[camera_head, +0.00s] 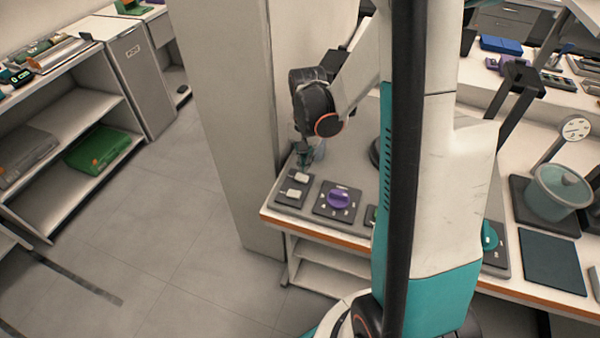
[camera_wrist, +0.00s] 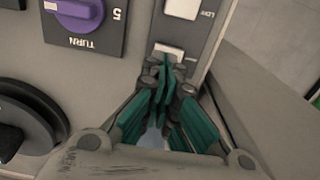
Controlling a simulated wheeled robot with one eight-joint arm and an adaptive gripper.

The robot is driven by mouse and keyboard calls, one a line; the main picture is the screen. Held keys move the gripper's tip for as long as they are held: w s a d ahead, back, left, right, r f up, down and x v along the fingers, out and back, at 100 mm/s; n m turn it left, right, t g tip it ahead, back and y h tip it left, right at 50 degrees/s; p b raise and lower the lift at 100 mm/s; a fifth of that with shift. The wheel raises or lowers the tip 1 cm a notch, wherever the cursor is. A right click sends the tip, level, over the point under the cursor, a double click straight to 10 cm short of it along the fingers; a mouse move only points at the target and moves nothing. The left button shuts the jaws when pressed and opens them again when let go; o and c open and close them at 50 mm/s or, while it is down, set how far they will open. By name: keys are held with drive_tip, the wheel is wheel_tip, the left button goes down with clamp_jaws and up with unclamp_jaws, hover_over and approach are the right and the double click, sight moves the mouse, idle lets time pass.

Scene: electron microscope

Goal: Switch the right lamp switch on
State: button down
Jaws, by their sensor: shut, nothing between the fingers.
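A dark switch panel (camera_head: 280,199) with two white rocker switches sits at the left end of the bench. In the head view one is the far white switch (camera_head: 298,177) and the other the near white switch (camera_head: 294,194). My gripper (camera_head: 304,160) points down just beyond the far switch. In the wrist view my shut green fingers (camera_wrist: 167,70) are at the edge of one white switch (camera_wrist: 168,49) and partly hide it. I cannot tell whether they touch it. The other white switch (camera_wrist: 184,8) is clear, beside an upside-down "LOW" label.
A panel with a purple knob (camera_head: 339,198) lies right of the switches; the knob also shows in the wrist view (camera_wrist: 78,13). A beige pillar (camera_head: 225,120) stands close to the left. My arm hides the middle of the bench.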

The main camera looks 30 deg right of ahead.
sight(305, 177)
drive_tip(key=shift+r+p, duration=1.15)
drive_tip(key=shift+r, duration=0.75)
drive_tip(key=s+a+r+n+t+p, duration=0.1)
drive_tip(key=s+a+r+n+t, duration=0.15)
drive_tip(key=a+r, duration=0.45)
drive_tip(key=s+a+r+n+t, duration=0.15)
drive_tip(key=a+r+n, duration=0.3)
drive_tip(key=r, duration=0.45)
drive_tip(key=s+a+r+n+t+b, duration=0.1)
drive_tip(key=s+a+r+n+t, duration=0.1)
drive_tip(key=s, duration=0.7)
drive_tip(key=shift+a+n+t, duration=0.4)
drive_tip(key=shift+n+t, duration=0.2)
drive_tip(key=shift+n, duration=0.1)
